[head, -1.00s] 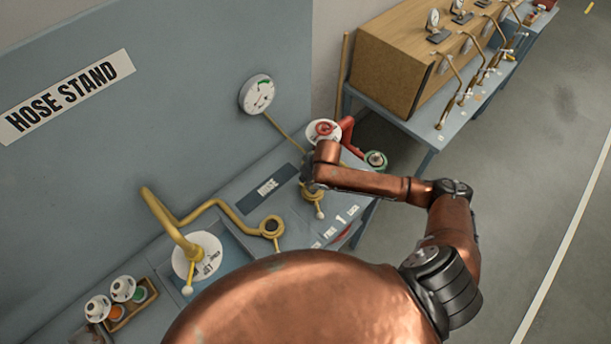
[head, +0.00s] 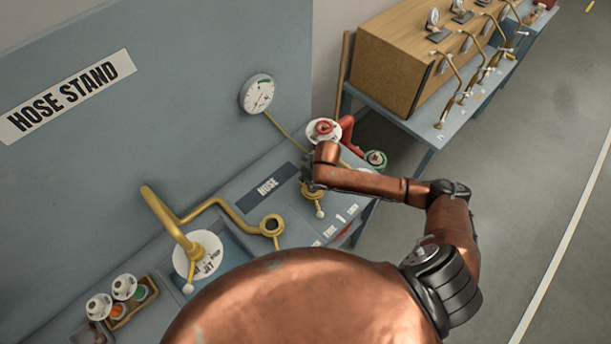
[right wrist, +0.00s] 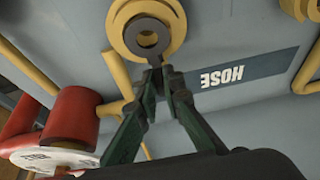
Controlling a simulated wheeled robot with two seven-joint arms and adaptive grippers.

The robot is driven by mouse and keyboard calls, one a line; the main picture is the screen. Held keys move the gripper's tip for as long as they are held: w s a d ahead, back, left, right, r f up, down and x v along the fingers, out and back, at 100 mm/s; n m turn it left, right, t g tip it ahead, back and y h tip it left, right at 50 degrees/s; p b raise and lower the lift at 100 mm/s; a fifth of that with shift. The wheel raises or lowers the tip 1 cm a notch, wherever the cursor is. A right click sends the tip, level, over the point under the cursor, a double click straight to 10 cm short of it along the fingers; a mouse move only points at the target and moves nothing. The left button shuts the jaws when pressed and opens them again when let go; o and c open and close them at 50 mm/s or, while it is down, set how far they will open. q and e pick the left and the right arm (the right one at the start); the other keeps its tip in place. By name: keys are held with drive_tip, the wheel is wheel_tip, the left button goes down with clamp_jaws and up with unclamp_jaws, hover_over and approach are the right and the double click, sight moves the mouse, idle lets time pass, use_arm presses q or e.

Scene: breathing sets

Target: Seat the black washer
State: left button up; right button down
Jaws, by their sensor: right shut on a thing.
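The black washer (right wrist: 147,51) is a dark flat ring with a short tab, seen in the right wrist view. My right gripper (right wrist: 158,78) is shut on its tab. The ring lies over the face of a round brass fitting (right wrist: 174,20), a little off its centre in this view. I cannot tell whether washer and fitting touch. In the head view my right gripper (head: 311,183) is at the brass fitting (head: 314,197) right of the HOSE label, and the washer is hidden there. My left gripper is not in view.
A second brass pipe end (head: 272,226) with a dark opening stands left of my gripper. A red valve (head: 324,128) and red pipe are close behind it. A gauge (head: 258,94) hangs on the wall panel. A small tray (head: 131,309) with coloured pieces is at lower left.

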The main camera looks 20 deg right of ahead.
sight(313, 187)
drive_tip(key=shift+f, duration=1.25)
drive_tip(key=c, duration=2)
unclamp_jaws()
drive_tip(key=shift+f, duration=0.1)
drive_tip(key=shift+s, duration=0.1)
drive_tip(key=v, duration=1.2)
drive_tip(key=shift+w, duration=0.25)
